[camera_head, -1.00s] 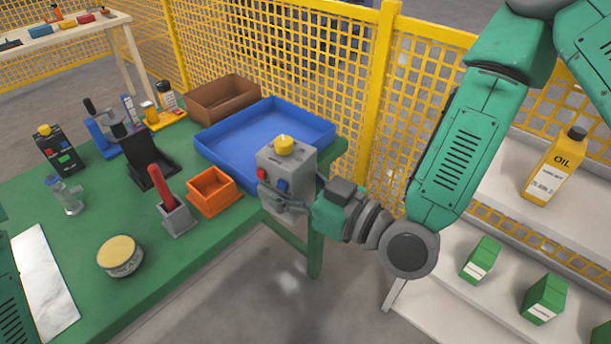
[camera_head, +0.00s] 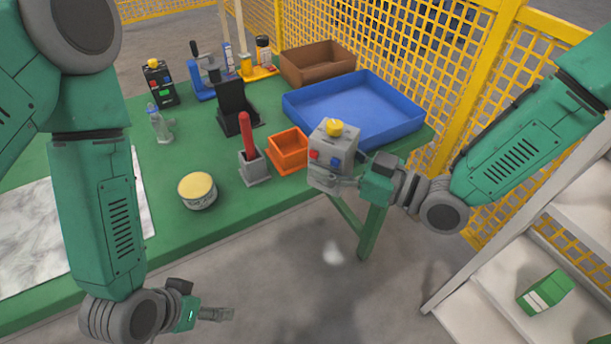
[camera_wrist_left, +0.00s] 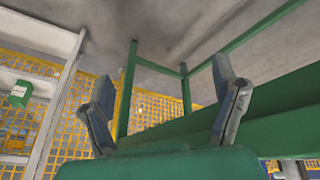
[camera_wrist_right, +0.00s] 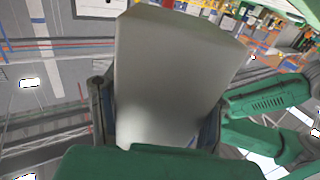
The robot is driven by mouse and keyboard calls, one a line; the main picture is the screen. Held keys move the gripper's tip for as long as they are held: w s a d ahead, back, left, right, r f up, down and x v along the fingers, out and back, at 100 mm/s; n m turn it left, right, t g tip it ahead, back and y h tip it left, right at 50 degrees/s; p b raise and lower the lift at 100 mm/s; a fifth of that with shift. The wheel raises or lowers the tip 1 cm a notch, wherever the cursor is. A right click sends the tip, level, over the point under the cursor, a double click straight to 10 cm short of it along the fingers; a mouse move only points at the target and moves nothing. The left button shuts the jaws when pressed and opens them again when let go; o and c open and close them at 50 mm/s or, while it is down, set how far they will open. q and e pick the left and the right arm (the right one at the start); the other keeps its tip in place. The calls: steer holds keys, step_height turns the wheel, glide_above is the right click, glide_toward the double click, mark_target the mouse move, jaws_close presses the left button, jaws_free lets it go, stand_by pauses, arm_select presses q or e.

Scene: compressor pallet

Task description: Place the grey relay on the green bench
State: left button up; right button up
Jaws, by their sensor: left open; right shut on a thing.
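The grey relay (camera_head: 336,150) is a grey box with a yellow knob on top and red and blue buttons on its face. My right gripper (camera_head: 357,182) is shut on it and holds it at the front edge of the green bench (camera_head: 230,208), by the orange bin. In the right wrist view the relay (camera_wrist_right: 170,80) fills the space between the fingers. My left gripper (camera_head: 222,314) is open and empty, low in front of the bench. In the left wrist view its fingers (camera_wrist_left: 165,105) stand apart with nothing between them.
On the bench are a blue tray (camera_head: 300,112), an orange bin (camera_head: 289,163), a brown box (camera_head: 310,75), a red-handled tool (camera_head: 247,140), a yellow-lidded tin (camera_head: 197,190) and a black-and-grey control box (camera_head: 160,85). Bare green top lies between the tin and the bottle (camera_head: 160,125).

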arm_select(q)
steer(key=w+d+r+m+t+h, duration=0.1)
steer(key=w+d+r+t+h, duration=0.15)
steer(key=d+r, duration=0.3)
steer(key=w+d+r+m+t+h, duration=0.1)
steer(key=w+d+r+t, duration=0.25)
steer(key=d, duration=0.25)
arm_select(e)
steer(key=shift+d, duration=0.1)
arm_select(q)
steer(key=m+t+h, duration=0.1)
steer(key=t+h, duration=0.2)
steer(key=t, duration=0.3)
glide_toward(339, 138)
steer(key=shift+h, duration=0.25)
steer(key=x, duration=0.7)
steer(key=f+x, duration=0.1)
steer(key=x, duration=0.3)
steer(key=shift+w+a, duration=0.1)
steer(key=shift+a, duration=0.2)
